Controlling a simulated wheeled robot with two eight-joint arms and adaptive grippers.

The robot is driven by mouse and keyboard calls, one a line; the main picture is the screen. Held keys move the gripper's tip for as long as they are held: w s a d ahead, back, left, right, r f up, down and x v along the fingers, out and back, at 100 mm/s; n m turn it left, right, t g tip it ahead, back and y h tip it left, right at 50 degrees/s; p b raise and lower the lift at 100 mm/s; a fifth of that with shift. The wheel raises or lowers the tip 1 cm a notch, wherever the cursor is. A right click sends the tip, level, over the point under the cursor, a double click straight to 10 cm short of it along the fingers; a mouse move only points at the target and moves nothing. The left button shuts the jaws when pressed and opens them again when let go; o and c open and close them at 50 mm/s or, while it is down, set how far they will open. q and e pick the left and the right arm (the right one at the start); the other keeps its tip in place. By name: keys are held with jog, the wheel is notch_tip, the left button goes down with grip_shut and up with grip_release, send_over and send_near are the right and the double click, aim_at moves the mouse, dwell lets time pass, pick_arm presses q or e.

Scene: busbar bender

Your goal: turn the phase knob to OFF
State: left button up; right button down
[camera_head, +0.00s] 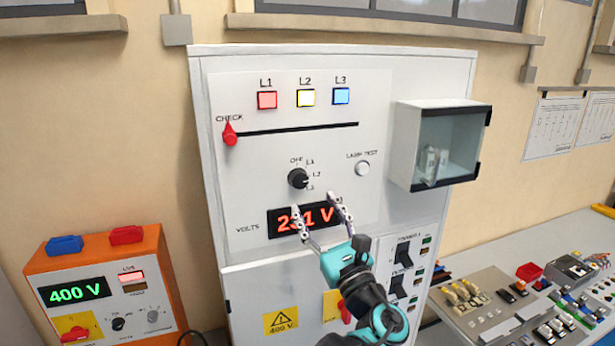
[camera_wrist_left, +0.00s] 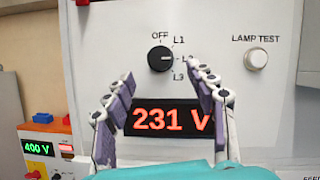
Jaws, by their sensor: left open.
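The phase knob (camera_head: 298,179) is a small black round knob on the white cabinet's front panel, with OFF above it and L1, L2 and L3 down its right side. It also shows in the left wrist view (camera_wrist_left: 160,58). Its pointer seems to face right, near L2, but the mark is too small to be sure. My left gripper (camera_head: 315,203) is open and empty, in front of the panel just below the knob. In the left wrist view its two fingers (camera_wrist_left: 161,74) stand apart, one on each side below the knob. My right gripper is not in view.
The red voltage display (camera_head: 306,219) reads 231 V behind my fingers. The LAMP TEST button (camera_head: 362,168) is right of the knob. A glass-fronted box (camera_head: 445,145) juts out at right. A red CHECK slider (camera_head: 230,134) is upper left. An orange 400 V unit (camera_head: 100,285) stands left.

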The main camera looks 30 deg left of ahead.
aim_at(302, 183)
pick_arm(q)
jog(key=p+x, duration=0.1)
jog(key=x, duration=0.5)
jog(key=shift+w+a, duration=0.2)
jog(key=shift+a, duration=0.15)
jog(key=c, duration=1.2)
